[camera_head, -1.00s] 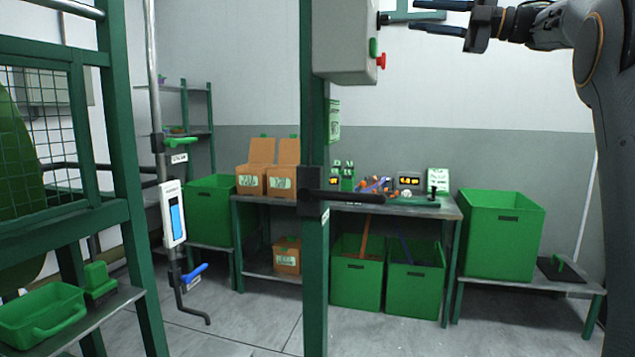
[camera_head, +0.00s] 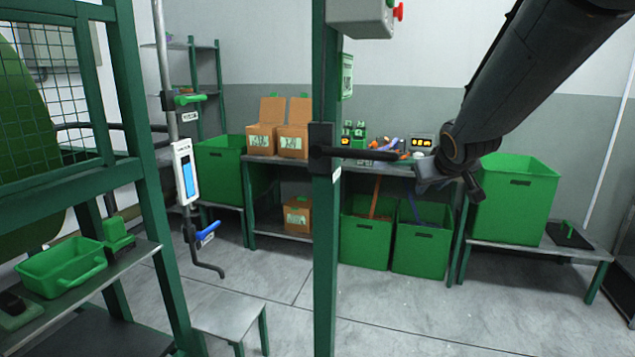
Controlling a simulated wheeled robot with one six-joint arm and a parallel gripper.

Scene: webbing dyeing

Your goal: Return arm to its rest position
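My arm comes in from the upper right of the head view and slopes down to the left. Its dark lower end, with my gripper (camera_head: 448,183), shows in front of the workbench and the right green bins. The end is small, dark and foreshortened, so I cannot tell whether the fingers are open or shut. I see nothing held there. The arm hides part of the bench's right end and the wall behind.
A green post (camera_head: 325,255) with a black lever handle (camera_head: 365,154) stands in front, under a grey control box (camera_head: 360,18) with a red button. Behind are the workbench (camera_head: 262,160), green bins (camera_head: 515,205) and cardboard boxes (camera_head: 293,140). Floor (camera_head: 410,315) at front right is clear.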

